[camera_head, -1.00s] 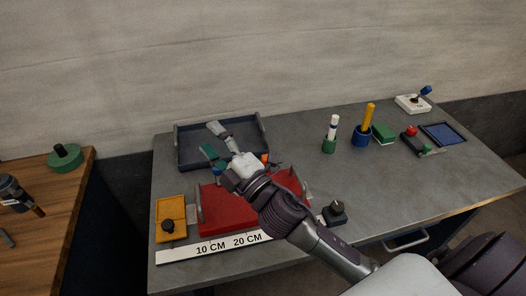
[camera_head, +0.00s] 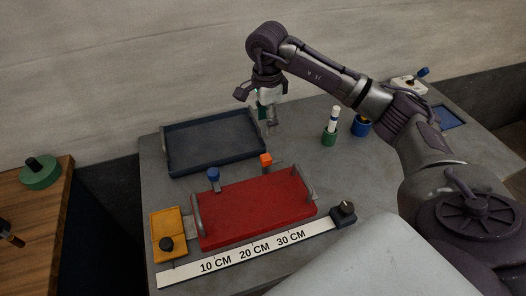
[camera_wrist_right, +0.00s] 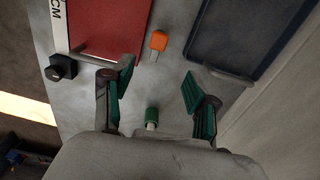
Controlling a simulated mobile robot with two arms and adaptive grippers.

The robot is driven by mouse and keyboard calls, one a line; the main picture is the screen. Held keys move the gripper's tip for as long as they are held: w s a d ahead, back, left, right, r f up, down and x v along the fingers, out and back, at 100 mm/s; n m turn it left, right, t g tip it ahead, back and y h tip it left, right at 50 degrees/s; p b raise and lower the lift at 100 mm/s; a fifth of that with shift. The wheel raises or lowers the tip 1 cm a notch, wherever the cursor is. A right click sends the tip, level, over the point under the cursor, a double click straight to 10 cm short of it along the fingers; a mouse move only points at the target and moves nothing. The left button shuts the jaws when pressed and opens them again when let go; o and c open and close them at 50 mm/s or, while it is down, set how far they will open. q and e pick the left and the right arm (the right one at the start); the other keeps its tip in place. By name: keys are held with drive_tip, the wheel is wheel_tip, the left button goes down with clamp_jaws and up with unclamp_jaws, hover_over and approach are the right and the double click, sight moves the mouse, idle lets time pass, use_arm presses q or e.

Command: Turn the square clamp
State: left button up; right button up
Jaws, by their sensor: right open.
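An orange square-headed clamp (camera_head: 265,160) stands at the far edge of the red plate (camera_head: 256,207). A clamp with a round blue head (camera_head: 213,174) stands to its left along the same edge. My right gripper (camera_head: 262,112) hangs in the air beyond the plate, above and behind the orange clamp, apart from it. In the right wrist view my right gripper (camera_wrist_right: 158,76) is open and empty, with two green finger pads. The orange clamp (camera_wrist_right: 158,42) lies ahead, past the fingertips. My left gripper is not in view.
A dark tray (camera_head: 168,140) lies behind the plate. A ruler (camera_head: 235,254) runs along the front, between a yellow block (camera_head: 165,222) and a black knob (camera_head: 343,211).

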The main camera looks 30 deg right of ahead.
sight(266, 157)
wheel_tip(266, 157, down, 13)
drive_tip(key=p, duration=0.3)
drive_tip(key=shift+s+a+r, duration=0.1)
drive_tip(key=shift+s+r, duration=0.05)
drive_tip(key=shift+r, duration=0.05)
drive_tip(key=shift+f, duration=0.55)
clamp_jaws()
